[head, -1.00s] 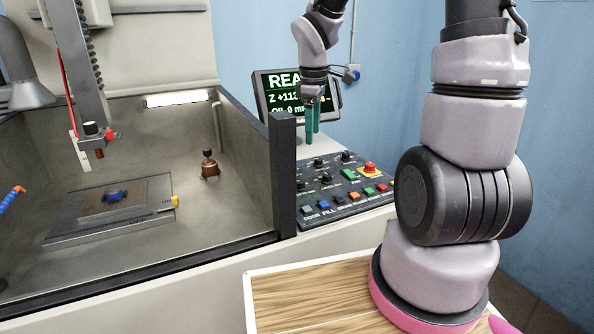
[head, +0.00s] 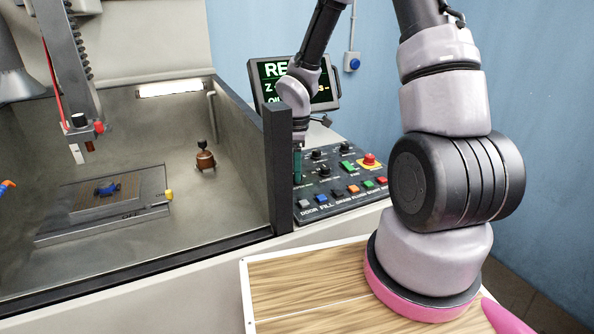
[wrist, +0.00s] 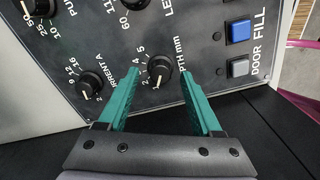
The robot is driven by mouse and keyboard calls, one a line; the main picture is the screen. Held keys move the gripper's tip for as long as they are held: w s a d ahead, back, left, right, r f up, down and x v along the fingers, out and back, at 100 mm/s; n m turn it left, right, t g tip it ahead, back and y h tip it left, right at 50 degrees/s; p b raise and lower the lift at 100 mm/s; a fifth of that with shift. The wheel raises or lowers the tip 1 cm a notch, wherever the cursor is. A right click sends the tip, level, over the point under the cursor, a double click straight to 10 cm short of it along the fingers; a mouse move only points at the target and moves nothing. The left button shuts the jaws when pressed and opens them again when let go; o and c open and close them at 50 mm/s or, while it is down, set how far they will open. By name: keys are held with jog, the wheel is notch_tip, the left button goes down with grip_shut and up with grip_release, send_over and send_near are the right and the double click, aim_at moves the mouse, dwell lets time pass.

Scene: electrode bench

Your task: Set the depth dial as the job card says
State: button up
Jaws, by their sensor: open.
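The depth dial (wrist: 157,72) is a black knob with a cream pointer line, on the dark control panel (wrist: 205,50). Its label reads "…PTH mm", partly covered by a finger. Figures 2, 4 and 5 show around it. The pointer is turned toward my gripper's side of the picture; its exact setting is unclear. My gripper (wrist: 160,73) is open, its teal fingers on either side of the dial in the wrist view, with gaps showing. I cannot tell how far above the panel the tips are. In the head view my gripper (head: 297,165) is over the panel's left edge. No job card is readable.
A "CURRENT A" dial (wrist: 90,85) is close by the left finger. Grey DOOR (wrist: 238,68) and blue FILL (wrist: 238,32) buttons are to the right. A dark post (head: 279,165) stands beside my gripper. A red stop button (head: 369,159) and a screen (head: 265,88) are beyond.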

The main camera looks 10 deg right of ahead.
jog(key=shift+f, duration=0.5)
grip_shut()
jog(key=shift+m, duration=2.9)
